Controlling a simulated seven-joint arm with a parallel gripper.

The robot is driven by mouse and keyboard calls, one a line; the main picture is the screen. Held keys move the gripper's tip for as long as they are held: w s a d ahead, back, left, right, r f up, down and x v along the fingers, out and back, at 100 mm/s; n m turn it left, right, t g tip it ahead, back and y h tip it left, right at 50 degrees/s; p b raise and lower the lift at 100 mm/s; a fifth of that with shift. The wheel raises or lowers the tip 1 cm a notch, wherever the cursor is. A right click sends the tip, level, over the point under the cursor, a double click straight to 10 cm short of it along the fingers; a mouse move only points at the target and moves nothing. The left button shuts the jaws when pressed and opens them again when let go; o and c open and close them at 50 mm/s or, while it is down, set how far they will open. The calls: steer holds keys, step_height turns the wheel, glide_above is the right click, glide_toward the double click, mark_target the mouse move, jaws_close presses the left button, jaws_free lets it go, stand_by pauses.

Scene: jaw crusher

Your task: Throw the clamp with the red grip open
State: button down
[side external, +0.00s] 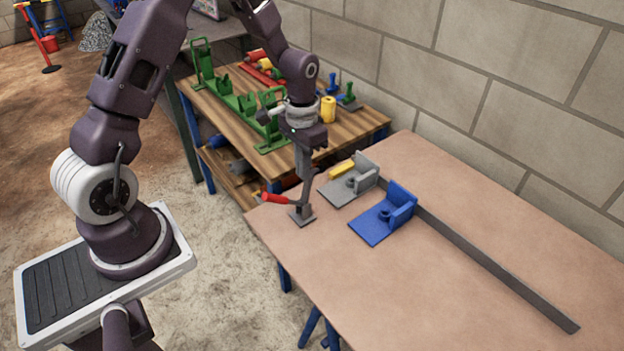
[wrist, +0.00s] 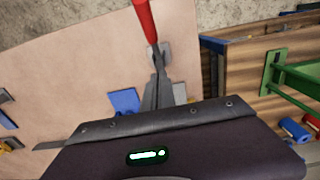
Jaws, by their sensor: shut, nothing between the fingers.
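The clamp's red grip (side external: 277,199) points left and sticks out low over the near left edge of the table. Its grey base plate (side external: 303,216) sits at the table's corner. My gripper (side external: 300,200) points down just above this clamp, its fingers together and empty. The fingers hide part of the clamp's body, and I cannot tell if they touch it. In the wrist view the red grip (wrist: 145,20) reaches away past the tips of my gripper (wrist: 158,72), with the grey base (wrist: 164,52) partly behind them.
A grey bracket (side external: 338,193) with a yellow grip (side external: 342,171) and a blue bracket (side external: 375,225) stand just right of the clamp. A long metal bar (side external: 490,259) crosses the table (side external: 400,300). A wooden bench (side external: 350,128) with green fixtures stands behind. The table's front is clear.

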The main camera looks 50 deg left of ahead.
steer(key=shift+r, duration=0.15)
step_height(320, 180, up, 9)
steer(key=w, duration=0.2)
steer(key=s+d+r+t, duration=0.3)
steer(key=s+d+r, duration=0.3)
steer(key=s+r, duration=0.6)
steer(key=s+d+r+t, duration=0.1)
steer(key=s, duration=0.5)
steer(key=s+d+r+t, duration=0.1)
steer(key=s+d, duration=0.1)
steer(key=s, duration=0.4)
steer(key=shift+d+r+t, duration=0.15)
steer(key=shift+r+t, duration=0.15)
steer(key=shift+r, duration=0.1)
